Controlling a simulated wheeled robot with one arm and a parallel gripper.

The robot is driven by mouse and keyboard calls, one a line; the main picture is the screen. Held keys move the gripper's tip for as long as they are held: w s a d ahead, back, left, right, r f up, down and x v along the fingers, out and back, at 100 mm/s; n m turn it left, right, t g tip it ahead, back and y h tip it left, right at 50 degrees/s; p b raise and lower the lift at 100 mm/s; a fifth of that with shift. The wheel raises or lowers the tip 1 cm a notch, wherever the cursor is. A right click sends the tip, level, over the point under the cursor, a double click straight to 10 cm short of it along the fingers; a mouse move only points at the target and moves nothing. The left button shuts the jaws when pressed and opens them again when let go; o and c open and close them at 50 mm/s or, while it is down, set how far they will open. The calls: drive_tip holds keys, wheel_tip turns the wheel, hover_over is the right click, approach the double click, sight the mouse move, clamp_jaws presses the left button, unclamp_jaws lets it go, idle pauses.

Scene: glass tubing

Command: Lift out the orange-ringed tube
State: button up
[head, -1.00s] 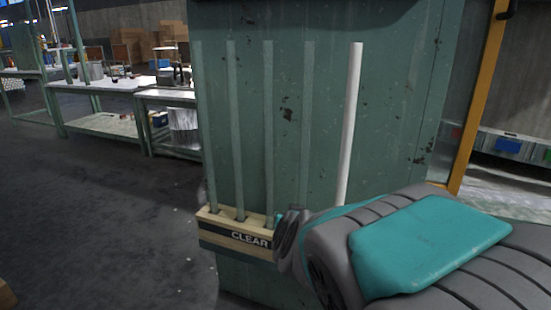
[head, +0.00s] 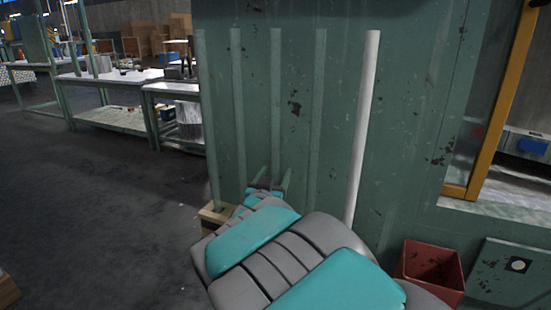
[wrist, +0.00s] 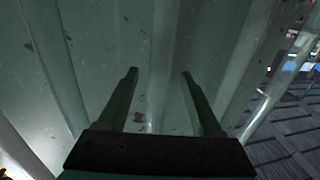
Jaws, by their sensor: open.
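Several clear glass tubes stand upright in a row against the green panel; the far-left one (head: 207,110), the second (head: 239,110), the third (head: 275,100) and the fourth (head: 318,100) look alike. An opaque white tube (head: 362,120) stands at the right end. I cannot make out an orange ring on any tube. My gripper (head: 275,174) is open, at the lower part of the third tube. In the wrist view, the gripper (wrist: 160,72) has a faint clear tube (wrist: 160,50) between its fingers as seen from here; contact cannot be told.
The wooden rack (head: 212,216) at the tubes' feet is mostly hidden by my arm. A red bin (head: 432,268) stands at lower right beside a yellow post (head: 498,100). Workbenches (head: 110,85) stand at back left, with bare floor (head: 90,210) before them.

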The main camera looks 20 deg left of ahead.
sight(278, 168)
drive_tip(key=shift+w+a, duration=0.15)
drive_tip(key=shift+w, duration=1.65)
clamp_jaws()
